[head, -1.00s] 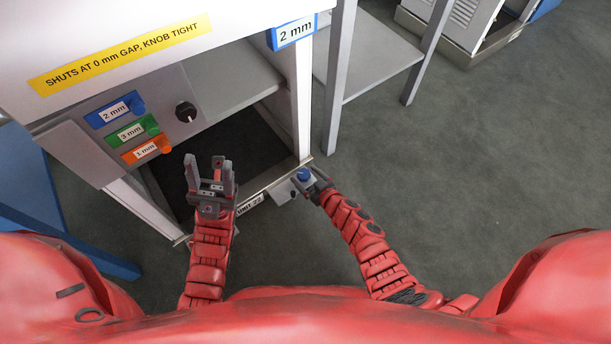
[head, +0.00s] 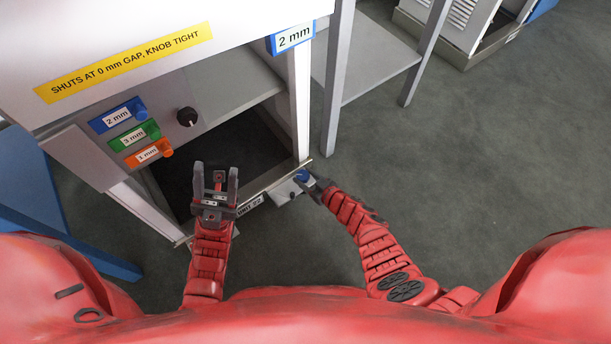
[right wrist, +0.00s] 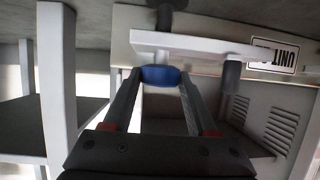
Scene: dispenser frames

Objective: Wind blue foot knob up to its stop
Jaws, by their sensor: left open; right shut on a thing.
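The blue foot knob (head: 302,176) sits at the cabinet's lower front right corner, by a pale bracket (head: 284,191). In the right wrist view the blue knob (right wrist: 160,75) lies between the fingertips under a pale plate (right wrist: 195,43). My right gripper (head: 312,184) is shut on the knob, with a finger on each side; it also shows in the right wrist view (right wrist: 158,85). My left gripper (head: 216,174) is open and empty, in front of the cabinet's dark lower opening. The knob's far side is hidden.
The cabinet front carries blue (head: 118,115), green (head: 134,135) and orange (head: 149,153) labelled tabs and a black dial (head: 187,117). A blue "2 mm" tag (head: 292,37) hangs on its right post. A grey table (head: 375,65) stands to the right.

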